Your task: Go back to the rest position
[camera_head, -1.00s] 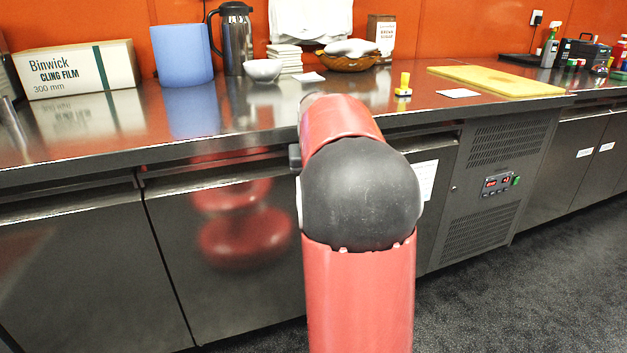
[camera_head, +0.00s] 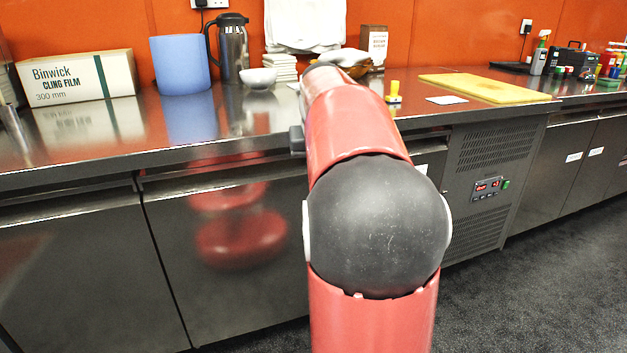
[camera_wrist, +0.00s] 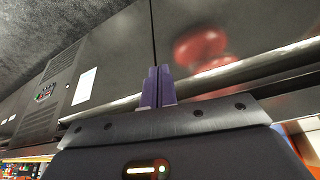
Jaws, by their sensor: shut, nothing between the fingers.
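My gripper (camera_wrist: 158,74) shows in the wrist view with its two purple fingers together and nothing between them. The wrist view appears upside down and shows the steel cabinet doors (camera_wrist: 125,55) of the counter beyond the fingers. In the head view my red and black arm rises in front of the counter (camera_head: 240,130), and my gripper is hidden behind it.
On the counter stand a cling film box (camera_head: 78,78), a blue cylinder (camera_head: 180,65), a steel flask (camera_head: 231,50), a white bowl (camera_head: 258,78), a yellow-topped object (camera_head: 394,92) and a yellow board (camera_head: 485,87). Dark floor (camera_head: 530,290) is clear at right.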

